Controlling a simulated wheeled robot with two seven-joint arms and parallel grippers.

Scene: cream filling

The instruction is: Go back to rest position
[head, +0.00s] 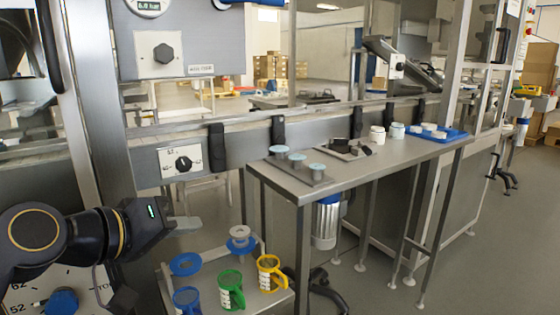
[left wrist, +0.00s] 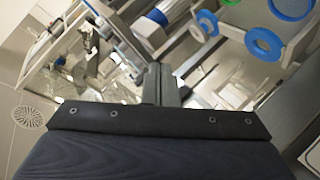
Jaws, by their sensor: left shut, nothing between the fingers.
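My left gripper (head: 186,225) comes in from the left in the head view, with its fingers closed together and nothing between them. It hangs in the air above and to the left of a low cart with mugs and apart from everything on it. Its closed fingers also show in the left wrist view (left wrist: 160,85). My right gripper is not in either view.
A steel table (head: 340,172) with small jars and a blue tray (head: 440,136) stands right. A machine frame stands behind.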

